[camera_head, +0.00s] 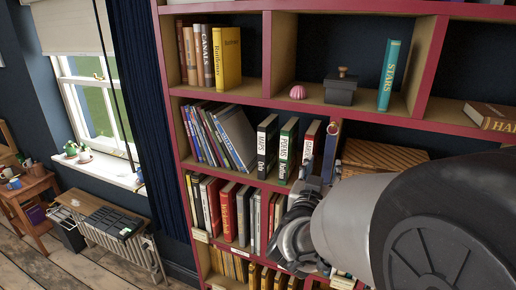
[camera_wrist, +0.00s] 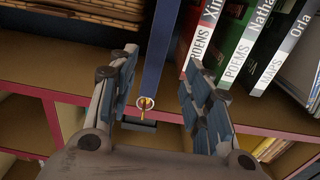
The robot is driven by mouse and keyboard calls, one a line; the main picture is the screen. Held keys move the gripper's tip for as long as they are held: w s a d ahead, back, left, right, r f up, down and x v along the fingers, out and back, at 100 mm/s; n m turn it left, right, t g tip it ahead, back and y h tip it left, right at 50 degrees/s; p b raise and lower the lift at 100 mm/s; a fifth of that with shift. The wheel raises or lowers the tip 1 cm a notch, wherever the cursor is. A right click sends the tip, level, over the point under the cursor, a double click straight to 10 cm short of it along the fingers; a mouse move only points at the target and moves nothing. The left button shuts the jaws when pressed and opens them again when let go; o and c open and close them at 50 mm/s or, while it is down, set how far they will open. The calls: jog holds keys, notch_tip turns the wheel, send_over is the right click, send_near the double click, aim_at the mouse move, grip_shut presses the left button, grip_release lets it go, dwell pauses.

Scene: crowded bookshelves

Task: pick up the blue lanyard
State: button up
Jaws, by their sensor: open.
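The blue lanyard (camera_wrist: 160,45) shows in the wrist view as a long, flat blue strip between my fingers, with a pale ring and an orange-brown piece at its near end. In the head view the lanyard (camera_head: 332,143) stands upright just right of a book, with a round piece at its top. My gripper (camera_wrist: 157,72) is open, with one finger on each side of the strip and gaps visible. In the head view my gripper (camera_head: 321,168) partly hides the lanyard's lower part.
Upright books, among them a green one (camera_head: 287,148), stand close to the left of the lanyard. Red shelf edges (camera_head: 300,103) run above and below. My arm hides the lower right shelves.

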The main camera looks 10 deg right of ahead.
aim_at(328, 158)
jog(key=shift+w+d+r, duration=0.1)
jog(key=shift+w+d, duration=0.2)
jog(key=shift+d, duration=0.05)
jog(key=p+x, duration=0.1)
jog(key=x, duration=0.2)
jog(key=shift+w+d+r, duration=0.1)
jog(key=shift+w+d, duration=0.1)
jog(key=shift+d, duration=0.2)
jog(key=shift+w+d, duration=0.2)
jog(key=shift+w, duration=0.2)
jog(key=shift+s+a, duration=0.1)
jog(key=shift+s, duration=0.05)
grip_shut()
